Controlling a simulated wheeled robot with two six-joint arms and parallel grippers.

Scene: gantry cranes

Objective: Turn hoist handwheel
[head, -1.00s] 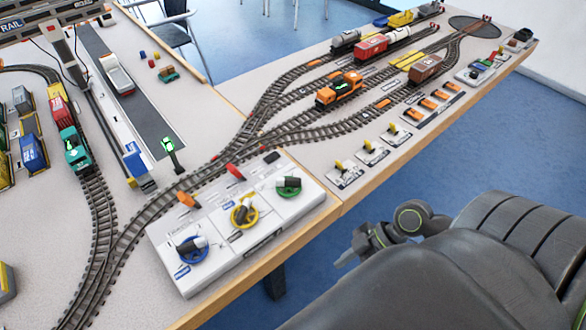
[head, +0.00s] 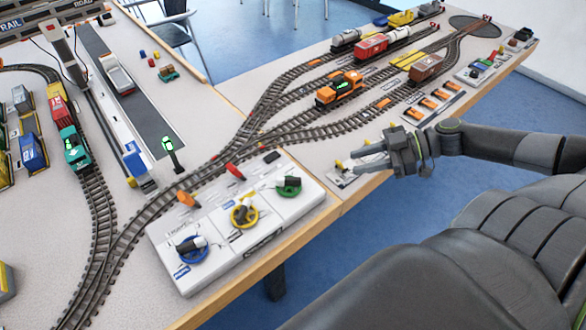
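A white control box (head: 262,242) sits at the table's front edge. It carries three handwheels with dark and light knobs: a blue one (head: 187,257), a yellow one (head: 252,219) and a green one (head: 298,190). The labels are too small for me to tell which is the hoist handwheel. My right gripper (head: 353,161) is over the table edge, to the right of the green handwheel and apart from it. Its two fingers point left and are spread, with nothing visibly held. It hides part of the small yellow-lever switches behind it. My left gripper is not in view.
Orange (head: 187,199) and red (head: 234,171) levers stand at the box's back edge. Tracks run behind it, with an orange locomotive (head: 338,89) further back. Open floor lies in front of the table.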

